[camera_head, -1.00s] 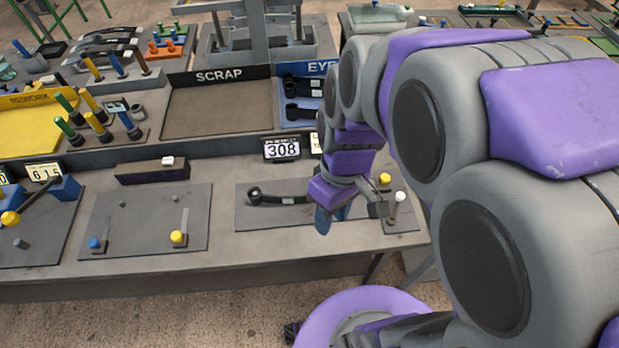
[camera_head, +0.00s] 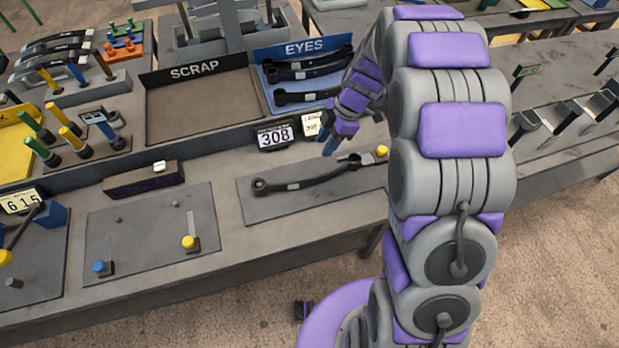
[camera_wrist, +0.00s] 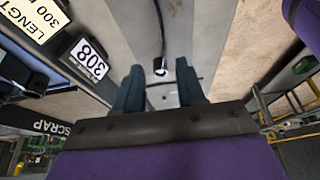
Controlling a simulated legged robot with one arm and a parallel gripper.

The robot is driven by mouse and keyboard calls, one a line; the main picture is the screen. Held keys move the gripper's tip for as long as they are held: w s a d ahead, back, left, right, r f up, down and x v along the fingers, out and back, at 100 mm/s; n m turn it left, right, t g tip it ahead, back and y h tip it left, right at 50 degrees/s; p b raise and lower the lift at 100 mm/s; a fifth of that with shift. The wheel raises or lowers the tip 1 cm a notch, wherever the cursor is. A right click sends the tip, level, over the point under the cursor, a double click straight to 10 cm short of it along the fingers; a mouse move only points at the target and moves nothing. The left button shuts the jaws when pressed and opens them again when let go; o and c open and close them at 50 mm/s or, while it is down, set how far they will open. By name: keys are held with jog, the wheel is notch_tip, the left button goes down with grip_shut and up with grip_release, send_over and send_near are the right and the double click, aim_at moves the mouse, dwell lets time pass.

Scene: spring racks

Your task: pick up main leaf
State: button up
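The main leaf appears to be the long dark, slightly curved leaf (camera_head: 322,182) lying on a grey plate (camera_head: 228,217) in the head view. A rolled eye is at its left end and a pale label near it. My gripper (camera_head: 331,146) shows blue fingers pointing down, just behind the leaf's right half in the picture and apart from it. In the wrist view my gripper (camera_wrist: 158,88) is open, with nothing between its two fingers. A thin dark strip (camera_wrist: 161,35), perhaps the leaf, ends just beyond the fingertips.
A 308 sign (camera_head: 275,136) and a small card (camera_head: 312,123) stand behind the plate. The EYES tray (camera_head: 262,83) holds similar dark leaves behind my gripper. The SCRAP tray (camera_head: 196,107) is empty. A yellow-topped peg (camera_head: 382,151) stands right of the leaf.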

send_near(306, 180)
jog(key=x, duration=0.2)
jog(key=b+x, duration=0.1)
jog(key=x, duration=0.3)
jog(key=shift+w+a+f, duration=0.1)
jog(key=shift+w+a, duration=0.1)
jog(key=shift+w, duration=0.1)
jog(key=f, duration=0.2)
jog(key=f+b, duration=0.1)
jog(key=f, duration=0.1)
jog(key=shift+s+a+f, duration=0.1)
jog(key=shift+s+a, duration=0.1)
jog(key=shift+s, duration=0.15)
jog(key=shift+a, duration=0.55)
jog(key=shift+c, duration=1)
jog(key=shift+d, duration=0.35)
grip_shut()
